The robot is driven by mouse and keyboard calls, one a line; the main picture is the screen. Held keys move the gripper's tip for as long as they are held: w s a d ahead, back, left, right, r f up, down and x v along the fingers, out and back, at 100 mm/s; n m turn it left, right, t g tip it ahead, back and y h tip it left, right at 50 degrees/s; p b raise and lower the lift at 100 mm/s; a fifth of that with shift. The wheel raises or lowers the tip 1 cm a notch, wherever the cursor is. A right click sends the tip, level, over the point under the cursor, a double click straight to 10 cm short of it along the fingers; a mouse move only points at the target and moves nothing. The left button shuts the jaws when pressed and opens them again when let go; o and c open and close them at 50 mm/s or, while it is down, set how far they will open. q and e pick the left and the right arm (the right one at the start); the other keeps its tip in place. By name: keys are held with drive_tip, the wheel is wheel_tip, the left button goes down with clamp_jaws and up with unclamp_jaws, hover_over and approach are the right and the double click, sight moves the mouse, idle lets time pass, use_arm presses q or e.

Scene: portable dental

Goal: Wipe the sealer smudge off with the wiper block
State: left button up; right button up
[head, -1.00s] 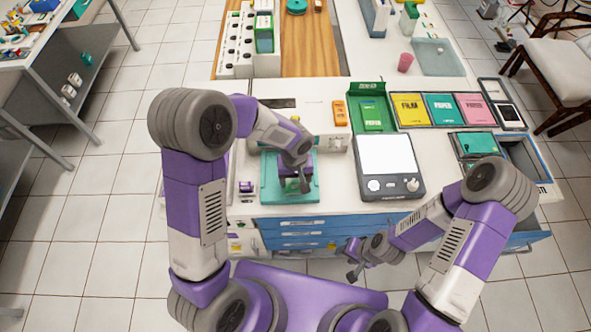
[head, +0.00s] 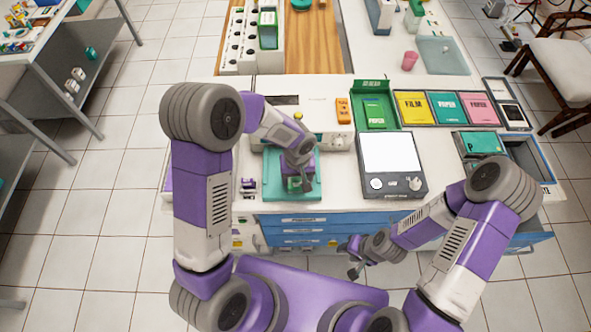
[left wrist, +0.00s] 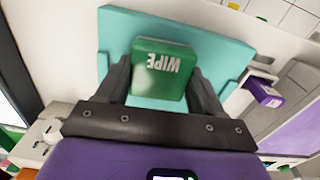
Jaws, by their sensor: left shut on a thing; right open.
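The green wiper block (left wrist: 164,75), marked WIPE, sits between the two dark fingers of my left gripper (left wrist: 164,88), which is shut on it. The block is over the teal tray or mat (left wrist: 118,45); whether it touches the surface is not clear. In the head view my left gripper (head: 297,183) is above the same teal mat (head: 271,188), and the block is mostly hidden by the wrist. The sealer smudge cannot be made out. My right gripper (head: 354,266) is open and empty, low in front of the drawers.
A device with a white screen (head: 391,154) stands right of the mat. Behind are a green paper tray (head: 373,94) and coloured film and paper packs (head: 444,106). A small purple item (head: 249,186) is left of the mat. Blue drawers (head: 312,226) are below.

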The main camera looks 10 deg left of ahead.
use_arm(q)
drive_tip(key=shift+s+r, duration=0.15)
drive_tip(key=shift+s, duration=0.1)
wheel_tip(320, 180, up, 3)
drive_tip(key=shift+f+p, duration=0.1)
drive_tip(key=shift+p, duration=0.7)
drive_tip(key=shift+w+r+p, duration=0.1)
drive_tip(key=shift+r+p, duration=0.35)
drive_tip(key=shift+r, duration=0.25)
drive_tip(key=shift+r+p, duration=1.15)
drive_tip(key=shift+r, duration=0.75)
wheel_tip(320, 180, up, 4)
drive_tip(key=shift+f+p, duration=0.15)
drive_tip(key=shift+p, duration=0.95)
